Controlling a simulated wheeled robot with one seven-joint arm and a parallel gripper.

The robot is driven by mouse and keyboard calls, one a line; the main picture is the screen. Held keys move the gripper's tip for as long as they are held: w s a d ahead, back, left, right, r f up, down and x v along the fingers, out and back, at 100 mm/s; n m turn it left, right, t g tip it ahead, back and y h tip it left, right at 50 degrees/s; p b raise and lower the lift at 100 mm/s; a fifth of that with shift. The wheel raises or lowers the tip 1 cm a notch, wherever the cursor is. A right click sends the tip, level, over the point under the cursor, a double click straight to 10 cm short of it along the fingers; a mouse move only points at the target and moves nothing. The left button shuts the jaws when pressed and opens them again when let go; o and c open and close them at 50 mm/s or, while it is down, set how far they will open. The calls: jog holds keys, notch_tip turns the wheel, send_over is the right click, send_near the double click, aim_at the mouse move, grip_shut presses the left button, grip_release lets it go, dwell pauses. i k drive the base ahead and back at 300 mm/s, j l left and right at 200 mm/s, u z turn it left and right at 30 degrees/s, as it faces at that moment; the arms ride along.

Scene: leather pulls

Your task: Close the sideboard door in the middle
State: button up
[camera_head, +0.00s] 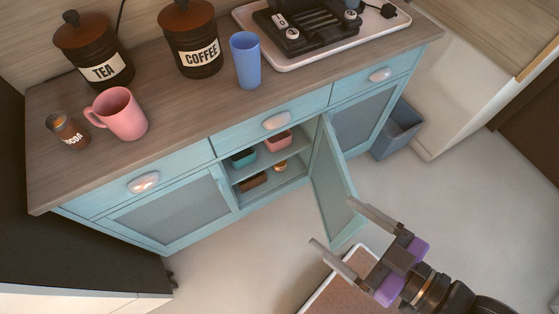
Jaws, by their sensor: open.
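The light blue sideboard (178,168) stands against the wall with a wooden top. Its middle door (331,187) is hinged at the right side of the middle opening and stands wide open, sticking out into the room. Through the opening I see shelves (272,177) with small boxes inside. My gripper (332,222) is at the lower right, with its two fingers spread apart and nothing between them. Its fingers point up and left, close to the door's lower free end in the picture. I cannot tell whether a finger touches the door.
On the top are a pink mug (122,113), a blue cup (246,60), tea (97,50) and coffee jars (191,38), and a tray (325,47) with an appliance. A grey bin (398,131) stands right of the sideboard. A brown-floored tray (345,293) lies below my gripper.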

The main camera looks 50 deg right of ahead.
aim_at(331, 182)
jog(key=k+l+u, duration=0.1)
jog(key=l, duration=0.3)
jog(key=k+l+u, duration=0.1)
jog(key=l, duration=0.35)
jog(key=k+l+u, duration=0.1)
jog(key=k+l, duration=0.35)
jog(key=l, duration=0.3)
jog(key=k+l+u, duration=0.15)
jog(key=l, duration=0.25)
